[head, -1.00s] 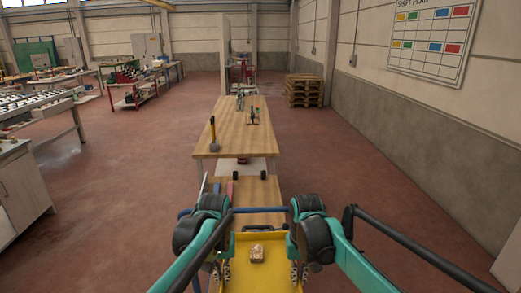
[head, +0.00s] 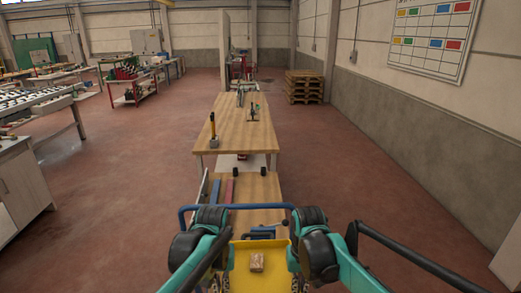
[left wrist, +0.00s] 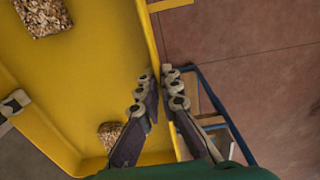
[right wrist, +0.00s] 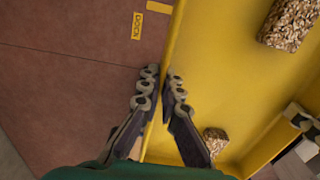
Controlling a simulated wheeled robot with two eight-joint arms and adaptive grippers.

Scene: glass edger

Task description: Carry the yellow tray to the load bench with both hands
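The yellow tray (head: 278,252) is at the bottom middle of the head view, in front of me, and its near part is cut off. It also fills much of the left wrist view (left wrist: 95,60) and the right wrist view (right wrist: 215,75). A speckled brown block (head: 257,263) lies in it. My left gripper (left wrist: 160,78) has its fingers on either side of one tray wall, closed on it. My right gripper (right wrist: 161,80) is closed the same way on the opposite wall. Which bench is the load bench is not marked in view.
A wooden bench (head: 235,130) stands straight ahead with tools on it. A nearer, lower wooden surface (head: 255,190) with a blue rail (head: 240,207) lies just beyond the tray. Red floor (head: 370,180) is clear to the right. A grey cabinet (head: 20,190) stands at left.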

